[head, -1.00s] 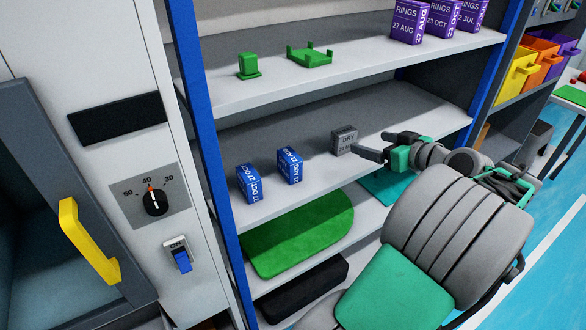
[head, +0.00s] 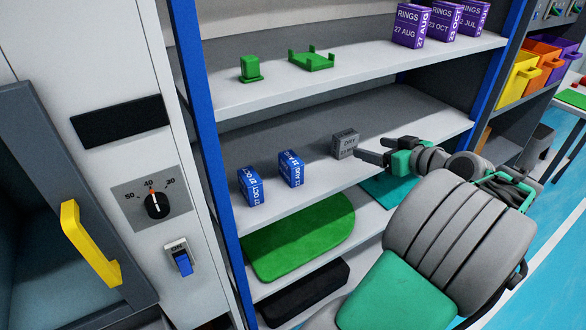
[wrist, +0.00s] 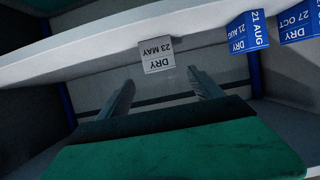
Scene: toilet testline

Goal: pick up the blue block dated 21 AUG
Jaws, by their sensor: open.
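The blue block dated 21 AUG (head: 290,168) stands on the middle shelf, between another blue block and a grey block. It also shows in the wrist view (wrist: 248,33), at the upper right, with its date readable. My gripper (head: 375,151) is open and empty at the front of that shelf, to the right of the blue block and apart from it. In the wrist view its two fingers (wrist: 163,84) are spread, with the grey block beyond them, not between them.
The grey block dated 23 MAY (head: 345,145) is the block nearest my gripper. The blue block dated 27 OCT (head: 249,187) stands left of the 21 AUG block. The upper shelf (head: 350,76) overhangs these blocks. A green mat (head: 300,238) lies on the shelf below.

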